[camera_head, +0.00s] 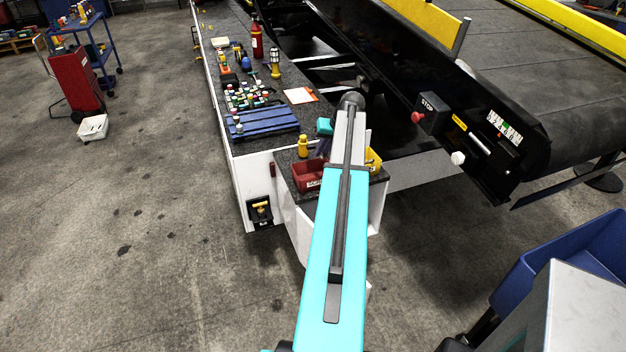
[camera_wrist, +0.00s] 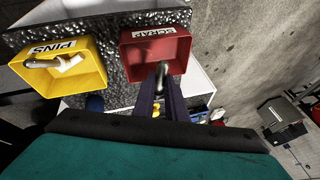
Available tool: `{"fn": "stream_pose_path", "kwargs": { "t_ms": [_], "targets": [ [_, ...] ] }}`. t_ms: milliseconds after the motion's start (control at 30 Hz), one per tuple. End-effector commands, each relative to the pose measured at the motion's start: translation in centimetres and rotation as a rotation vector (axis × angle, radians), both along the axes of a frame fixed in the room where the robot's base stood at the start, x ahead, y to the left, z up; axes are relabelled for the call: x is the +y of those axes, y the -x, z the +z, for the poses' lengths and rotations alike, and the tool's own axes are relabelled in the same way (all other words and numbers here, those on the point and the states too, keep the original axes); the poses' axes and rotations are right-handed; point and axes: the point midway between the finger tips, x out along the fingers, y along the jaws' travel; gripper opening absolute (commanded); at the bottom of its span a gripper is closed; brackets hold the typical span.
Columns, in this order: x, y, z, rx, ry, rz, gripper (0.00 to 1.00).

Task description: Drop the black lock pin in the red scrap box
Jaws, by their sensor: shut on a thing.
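The red scrap box (camera_wrist: 181,54), labelled SCRAP, is in the upper middle of the wrist view. In the head view the red box (camera_head: 304,180) stands on the counter's near end, partly behind my arm. My gripper (camera_wrist: 162,92) is shut on a dark, shiny pin with a rounded end (camera_wrist: 162,72), which I take for the black lock pin. The pin overlaps the box's near edge in the wrist view; its height above the box is unclear. In the head view my gripper (camera_head: 322,147) is just above the red box, and the pin cannot be made out.
A yellow box (camera_wrist: 96,72) labelled PINS stands left of the red box and holds a grey pin with a pale tag (camera_wrist: 66,63). A yellow bottle (camera_head: 303,148) stands behind the red box. The belt loader (camera_head: 520,140) is to the right.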

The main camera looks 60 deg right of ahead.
Motion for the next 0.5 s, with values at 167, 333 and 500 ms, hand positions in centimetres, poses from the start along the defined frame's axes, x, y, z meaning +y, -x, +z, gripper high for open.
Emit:
{"fn": "stream_pose_path", "kwargs": {
  "t_ms": [167, 333, 500],
  "targets": [
    [0.0, 0.0, -1.5, -0.001, -0.001, 0.000, 0.00],
    [0.0, 0.0, -2.0, -0.001, -0.001, 0.000, 0.00],
    [0.0, 0.0, -2.0, -0.001, -0.001, 0.000, 0.00]
  ]
}}
